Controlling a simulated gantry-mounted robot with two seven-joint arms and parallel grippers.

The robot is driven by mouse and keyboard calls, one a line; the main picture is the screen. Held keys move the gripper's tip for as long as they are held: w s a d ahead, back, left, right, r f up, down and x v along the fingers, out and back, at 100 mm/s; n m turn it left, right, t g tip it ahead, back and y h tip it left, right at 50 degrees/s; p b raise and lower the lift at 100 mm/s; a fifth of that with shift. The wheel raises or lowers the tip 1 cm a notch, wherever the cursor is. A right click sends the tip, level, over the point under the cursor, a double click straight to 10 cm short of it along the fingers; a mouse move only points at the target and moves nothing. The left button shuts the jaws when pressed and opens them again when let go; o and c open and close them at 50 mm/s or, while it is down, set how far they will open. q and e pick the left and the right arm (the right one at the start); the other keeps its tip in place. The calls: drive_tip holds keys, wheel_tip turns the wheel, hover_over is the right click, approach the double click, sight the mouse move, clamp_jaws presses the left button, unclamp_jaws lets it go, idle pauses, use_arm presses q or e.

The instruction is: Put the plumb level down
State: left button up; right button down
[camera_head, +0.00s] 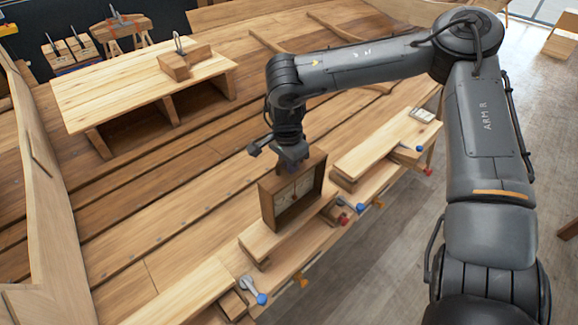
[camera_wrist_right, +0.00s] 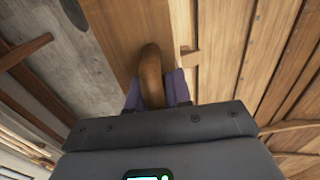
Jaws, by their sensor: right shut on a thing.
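The plumb level (camera_head: 294,192) is a square wooden frame with a pale dial face and a red pointer. In the head view it is upright at the inner edge of the plank along the hull's right side. I cannot tell whether its base touches the plank. My right gripper (camera_head: 290,166) is above it, shut on its top. In the right wrist view a rounded brown wooden part (camera_wrist_right: 151,75) is between the purple finger pads of my right gripper (camera_wrist_right: 155,92). My left gripper is not in view.
A light plank (camera_head: 190,290) runs along the side, with clamps with blue (camera_head: 262,299), red and orange ends. A raised wooden bench (camera_head: 130,85) carries a small block with a metal loop (camera_head: 184,62). The hull boards (camera_head: 165,215) left of the level are clear.

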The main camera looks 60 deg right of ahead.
drive_tip(key=shift+f, duration=0.2)
drive_tip(key=c, duration=1.1)
unclamp_jaws()
drive_tip(key=shift+o, duration=0.2)
drive_tip(key=shift+r, duration=0.55)
wheel_tip(320, 180, up, 10)
drive_tip(key=shift+w+a+f+b, duration=0.1)
drive_tip(key=shift+a+f+b, duration=0.05)
drive_tip(key=shift+b, duration=0.15)
drive_tip(key=shift+r, duration=0.8)
